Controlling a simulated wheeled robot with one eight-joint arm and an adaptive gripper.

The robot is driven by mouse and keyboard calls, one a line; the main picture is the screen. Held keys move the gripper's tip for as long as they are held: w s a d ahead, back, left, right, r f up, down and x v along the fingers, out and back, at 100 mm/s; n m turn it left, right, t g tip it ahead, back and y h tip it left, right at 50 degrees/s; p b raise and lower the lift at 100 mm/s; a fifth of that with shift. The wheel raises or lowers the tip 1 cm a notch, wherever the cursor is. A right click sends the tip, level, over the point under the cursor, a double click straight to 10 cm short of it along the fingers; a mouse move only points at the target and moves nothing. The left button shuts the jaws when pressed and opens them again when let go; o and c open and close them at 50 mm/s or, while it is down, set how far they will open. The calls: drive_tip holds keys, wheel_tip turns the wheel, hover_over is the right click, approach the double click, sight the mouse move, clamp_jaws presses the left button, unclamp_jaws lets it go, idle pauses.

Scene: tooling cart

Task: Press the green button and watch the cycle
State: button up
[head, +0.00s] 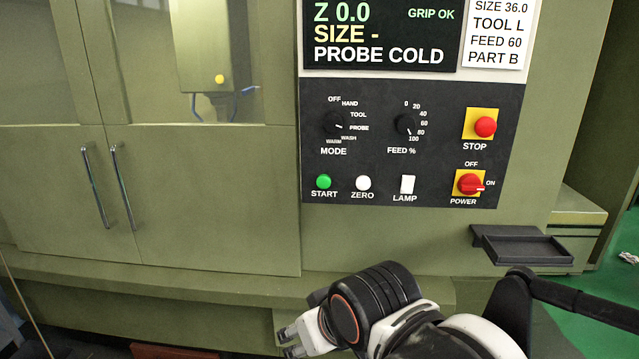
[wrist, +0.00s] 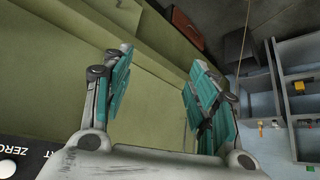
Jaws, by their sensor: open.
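The green START button (head: 323,182) is at the lower left of the dark control panel (head: 440,140) in the head view. The display (head: 380,35) above reads Z 0.0, GRIP OK, SIZE - and PROBE COLD. The MODE knob (head: 335,123) seems to point at PROBE. The FEED knob (head: 406,124) points near the 80 to 100 end. The POWER switch (head: 468,184) points to ON. My gripper (head: 287,341) is below the panel, apart from the button. The wrist view shows its two fingers (wrist: 162,65) spread and empty. START is not clearly visible there.
A card (head: 497,30) reads SIZE 36.0, TOOL L, FEED 60, PART B. The ZERO button (head: 363,183), LAMP switch (head: 407,184) and red STOP button (head: 485,127) are nearby. A dark tray (head: 525,247) juts out at right. Machine doors (head: 200,195) are closed.

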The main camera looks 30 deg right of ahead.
drive_tip(key=shift+c, duration=0.5)
clamp_jaws()
idle(1.1)
